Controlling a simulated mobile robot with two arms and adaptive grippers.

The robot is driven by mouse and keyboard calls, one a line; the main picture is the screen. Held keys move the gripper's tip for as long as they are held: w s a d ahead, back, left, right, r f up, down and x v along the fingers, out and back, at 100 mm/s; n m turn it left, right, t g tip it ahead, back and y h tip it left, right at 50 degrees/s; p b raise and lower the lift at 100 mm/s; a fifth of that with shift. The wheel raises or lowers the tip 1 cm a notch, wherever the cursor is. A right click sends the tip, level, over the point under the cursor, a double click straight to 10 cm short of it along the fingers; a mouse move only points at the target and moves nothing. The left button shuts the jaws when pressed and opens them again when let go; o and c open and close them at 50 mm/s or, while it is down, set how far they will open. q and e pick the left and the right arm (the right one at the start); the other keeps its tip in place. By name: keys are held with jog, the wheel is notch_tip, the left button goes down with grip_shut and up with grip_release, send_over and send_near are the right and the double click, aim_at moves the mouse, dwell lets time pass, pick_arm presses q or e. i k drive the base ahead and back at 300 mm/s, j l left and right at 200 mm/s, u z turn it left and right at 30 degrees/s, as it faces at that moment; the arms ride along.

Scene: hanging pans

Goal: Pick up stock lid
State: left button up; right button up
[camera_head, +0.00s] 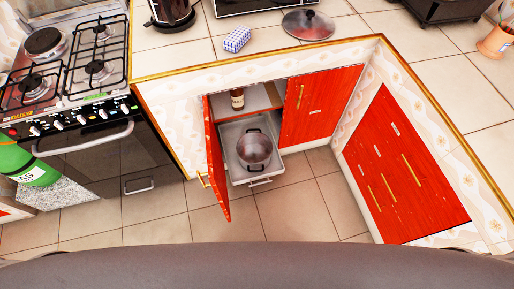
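A round dark glass lid (308,25) with a knob on top lies on the tiled counter at the top middle of the head view, near the counter's inner corner. A steel pot (254,149) with two handles stands uncovered in a pulled-out drawer (280,166) of the lower cabinet. Neither of my grippers is in view.
A red cabinet door (215,160) stands open left of the drawer. A bottle (237,98) is inside the cabinet. A stove (75,90) is at left, with a kettle (172,14) nearby.

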aim_at(305, 24)
jog(key=i+l+u, duration=0.55)
jog(key=l, duration=0.3)
jog(key=i, duration=0.1)
